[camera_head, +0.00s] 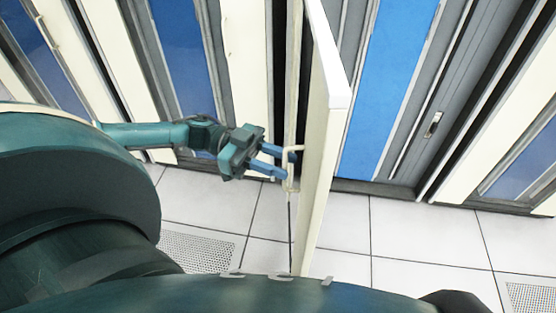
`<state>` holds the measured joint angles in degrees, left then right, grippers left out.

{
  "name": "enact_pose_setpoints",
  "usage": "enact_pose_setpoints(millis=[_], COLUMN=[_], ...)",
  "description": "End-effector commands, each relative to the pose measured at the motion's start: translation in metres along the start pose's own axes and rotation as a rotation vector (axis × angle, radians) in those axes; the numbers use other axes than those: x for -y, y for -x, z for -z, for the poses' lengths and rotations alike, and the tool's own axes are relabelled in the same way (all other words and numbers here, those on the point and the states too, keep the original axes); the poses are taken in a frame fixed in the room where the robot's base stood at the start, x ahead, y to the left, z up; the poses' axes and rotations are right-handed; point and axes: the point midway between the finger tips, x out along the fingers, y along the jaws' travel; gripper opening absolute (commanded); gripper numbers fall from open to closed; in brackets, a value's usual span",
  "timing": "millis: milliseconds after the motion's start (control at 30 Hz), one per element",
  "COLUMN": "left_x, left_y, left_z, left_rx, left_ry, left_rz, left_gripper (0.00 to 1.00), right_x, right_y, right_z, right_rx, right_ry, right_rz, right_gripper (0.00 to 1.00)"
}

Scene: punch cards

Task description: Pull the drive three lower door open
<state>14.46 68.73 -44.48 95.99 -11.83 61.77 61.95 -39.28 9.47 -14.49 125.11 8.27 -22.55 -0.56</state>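The cream door (322,150) stands swung out from the cabinet front and shows nearly edge-on in the head view. A thin cream bracket handle (290,183) sticks out from its left face. My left gripper (290,165) reaches in from the left, with its two blue fingers apart and a gap between them. The fingertips overlap the handle in the picture; I cannot tell whether they touch it. The door's lower end is close to my own body at the bottom. My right gripper is not in view.
Cabinets with blue panels (390,80) and cream fronts line the back. A grey door with a small latch (433,124) is at the right. The white tiled floor (415,232) is clear right of the door. Perforated floor tiles (198,250) lie at the left and far right.

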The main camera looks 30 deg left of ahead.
Motion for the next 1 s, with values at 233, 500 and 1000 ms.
enact_pose_setpoints(millis=[233,500,1000], left_x=[0.0,0.0,0.0], left_y=[0.014,0.072,0.132], left_z=[-0.002,-0.003,0.0], left_rx=[0.002,0.005,-0.001], left_ry=[0.002,0.001,0.0], left_rz=[0.0,0.003,0.0], left_gripper=[0.3,0.3,0.3], right_x=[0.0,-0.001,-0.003], right_y=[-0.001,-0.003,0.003], right_z=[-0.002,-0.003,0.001], right_rx=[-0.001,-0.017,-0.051], right_ry=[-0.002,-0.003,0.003], right_rz=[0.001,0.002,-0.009], right_gripper=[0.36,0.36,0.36])
